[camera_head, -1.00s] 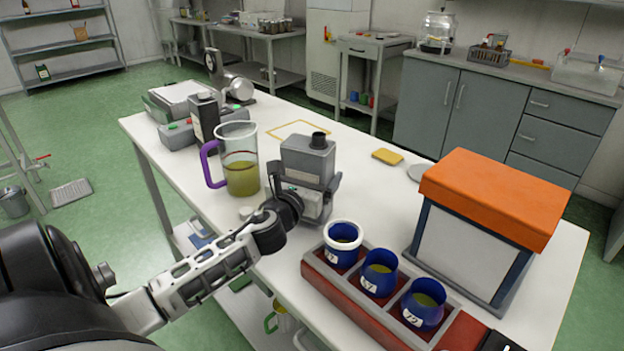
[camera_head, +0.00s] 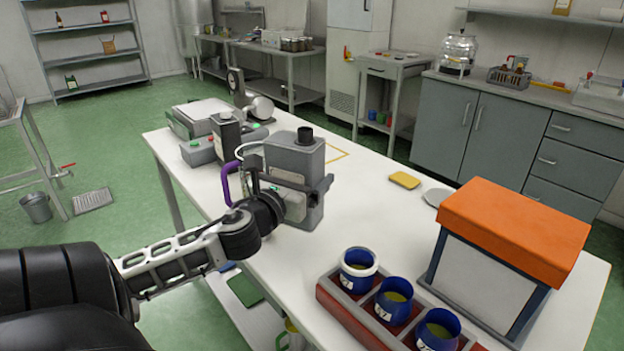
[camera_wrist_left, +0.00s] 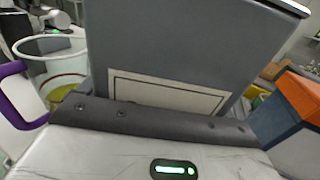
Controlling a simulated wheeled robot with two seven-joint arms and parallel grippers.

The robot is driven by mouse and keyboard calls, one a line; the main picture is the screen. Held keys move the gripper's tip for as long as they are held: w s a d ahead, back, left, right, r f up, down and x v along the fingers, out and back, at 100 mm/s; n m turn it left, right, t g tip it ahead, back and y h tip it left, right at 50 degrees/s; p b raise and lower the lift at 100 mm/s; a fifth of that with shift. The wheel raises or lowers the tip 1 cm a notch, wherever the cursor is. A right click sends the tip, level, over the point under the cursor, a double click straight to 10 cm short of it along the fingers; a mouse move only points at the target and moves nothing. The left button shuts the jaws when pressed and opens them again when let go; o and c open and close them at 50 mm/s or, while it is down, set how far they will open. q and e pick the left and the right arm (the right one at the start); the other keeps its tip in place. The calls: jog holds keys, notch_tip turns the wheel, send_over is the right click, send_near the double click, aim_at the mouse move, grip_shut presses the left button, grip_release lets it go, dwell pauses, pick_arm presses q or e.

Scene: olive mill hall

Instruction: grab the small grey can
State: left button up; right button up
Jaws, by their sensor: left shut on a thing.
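The small grey can (camera_head: 296,152) is a boxy grey container with a short black cap and a pale label. My left gripper (camera_head: 300,180) is shut on it, with a dark finger along its side, and holds it upright, apparently above the table. In the left wrist view the can's grey wall and framed label panel (camera_wrist_left: 170,92) fill the middle, right against the gripper. The can's lower part is partly hidden by the gripper. My right gripper is in neither current view.
Behind the can, mostly hidden, is a jug with a purple handle (camera_head: 228,180); it also shows in the left wrist view (camera_wrist_left: 62,66). A red rack (camera_head: 350,312) with blue cups and an orange-topped box (camera_head: 515,230) stand at right. The table's middle (camera_head: 370,220) is clear.

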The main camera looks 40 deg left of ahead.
aim_at(269, 168)
pick_arm(q)
jog(key=shift+s+a+r+p, duration=0.15)
jog(key=shift+s+a+r, duration=0.3)
jog(key=shift+s, duration=0.65)
jog(key=shift+s+a+r+p, duration=0.1)
jog(key=shift+s+a+r, duration=0.1)
jog(key=shift+s+r, duration=0.7)
jog(key=shift+s+a+r+p, duration=0.15)
jog(key=shift+s+a+r, duration=0.15)
jog(key=shift+s, duration=1.05)
jog(key=shift+d, duration=0.1)
